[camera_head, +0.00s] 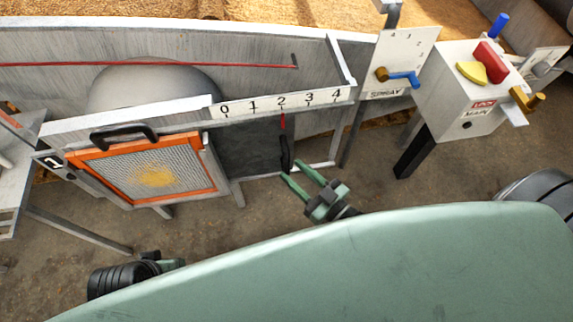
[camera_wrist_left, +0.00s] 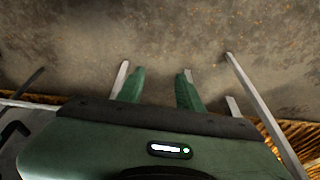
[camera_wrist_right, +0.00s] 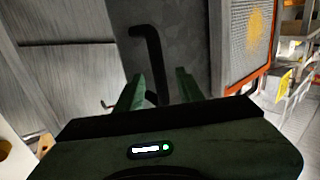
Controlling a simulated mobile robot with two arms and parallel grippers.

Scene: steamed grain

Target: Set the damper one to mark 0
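The damper, a dark grey sliding plate (camera_head: 245,148), is under a white scale (camera_head: 280,102) marked 0 to 4. Its red pointer (camera_head: 282,122) stands at mark 2. Its upright black handle (camera_head: 286,153) also shows in the right wrist view (camera_wrist_right: 153,62). My right gripper (camera_head: 291,169) is open, its fingertips at the lower end of the handle. In the right wrist view the handle lies between the spread fingers (camera_wrist_right: 159,78), with gaps on both sides. My left gripper (camera_wrist_left: 157,72) is open and empty above the floor, with its fingers hidden in the head view.
An orange-framed mesh screen (camera_head: 150,172) with a black handle is left of the plate. A plate reading 1 (camera_head: 53,161) is farther left. A SPRAY panel (camera_head: 398,62) with a blue lever and a box (camera_head: 468,95) with red and yellow handles stand right.

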